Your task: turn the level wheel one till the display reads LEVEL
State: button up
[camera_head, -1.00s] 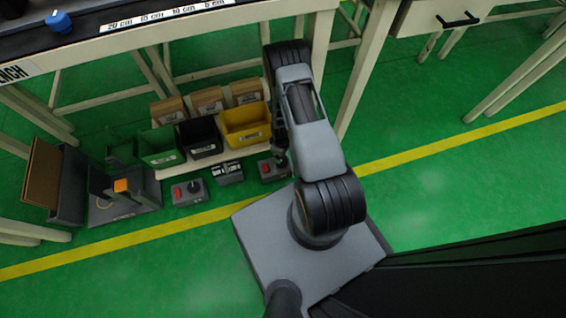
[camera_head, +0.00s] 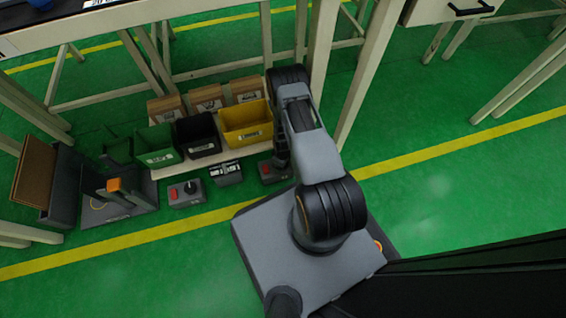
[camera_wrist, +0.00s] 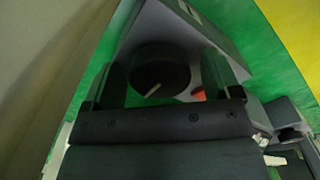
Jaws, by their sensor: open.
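In the wrist view a dark round knob (camera_wrist: 160,66) with a white pointer mark sits on a grey box (camera_wrist: 205,30). The fingers of my gripper (camera_wrist: 163,72) are open on either side of it; I cannot tell whether they touch it. A red part (camera_wrist: 198,93) shows beside the knob. In the head view my gripper (camera_head: 281,160) is down at the right grey control box (camera_head: 266,176), and its knob is hidden. A similar left box (camera_head: 187,194) has a red part and a dark knob. No wheel label or LEVEL reading is legible.
A small dark unit with white markings (camera_head: 226,172) stands between the boxes. Behind are green (camera_head: 158,158), black (camera_head: 199,150) and yellow bins (camera_head: 247,137) on a low shelf. A bench leg (camera_head: 322,55) stands close behind my arm. Green floor at right is clear.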

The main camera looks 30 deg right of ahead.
jog(key=c, duration=0.9)
jog(key=shift+m, duration=0.4)
